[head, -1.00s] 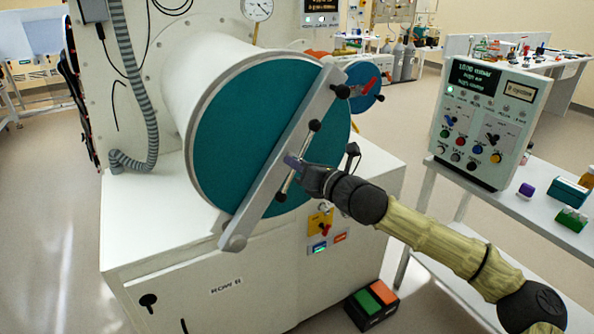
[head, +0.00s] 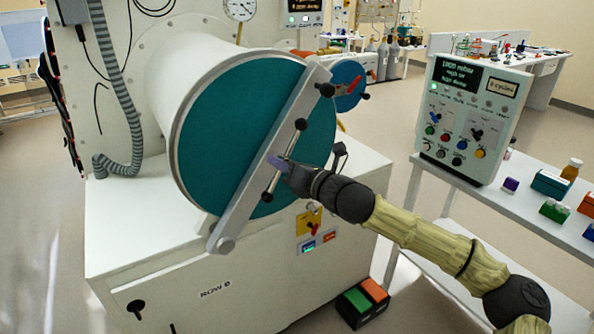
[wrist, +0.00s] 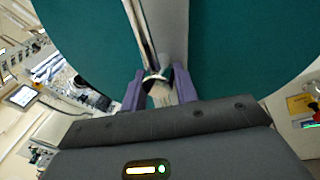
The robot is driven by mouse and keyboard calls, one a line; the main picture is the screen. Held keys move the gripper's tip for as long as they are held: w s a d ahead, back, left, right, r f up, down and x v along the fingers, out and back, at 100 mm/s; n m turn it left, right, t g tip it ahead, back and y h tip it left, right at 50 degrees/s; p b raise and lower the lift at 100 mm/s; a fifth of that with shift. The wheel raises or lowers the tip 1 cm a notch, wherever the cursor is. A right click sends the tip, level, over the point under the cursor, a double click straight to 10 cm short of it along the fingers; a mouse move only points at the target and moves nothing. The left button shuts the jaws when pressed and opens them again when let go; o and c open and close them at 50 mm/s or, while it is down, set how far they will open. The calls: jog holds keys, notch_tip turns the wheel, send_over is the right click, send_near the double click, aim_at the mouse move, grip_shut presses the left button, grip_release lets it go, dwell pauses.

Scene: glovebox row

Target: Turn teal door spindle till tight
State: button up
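The teal door (head: 225,125) is a large round disc closing the white drum, crossed by a slanted grey clamp beam (head: 245,190). On the beam's middle sits the spindle, a thin silver cross bar (head: 270,186) with black knobs at both ends, slanted from upper right to lower left. My gripper (head: 282,163) is at the bar's middle, with its purple fingers across it. In the wrist view, the fingers of my gripper (wrist: 158,88) stand on either side of the silver spindle middle and appear closed on it. The exact contact is partly hidden.
A control panel (head: 470,120) stands on the white side table (head: 510,208) with small boxes. A green and orange pedal box (head: 362,302) lies on the floor.

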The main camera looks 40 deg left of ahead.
jog(key=s+d+b, duration=0.1)
jog(key=d+b, duration=0.1)
jog(key=d, duration=1.5)
jog(key=shift+s+d, duration=0.15)
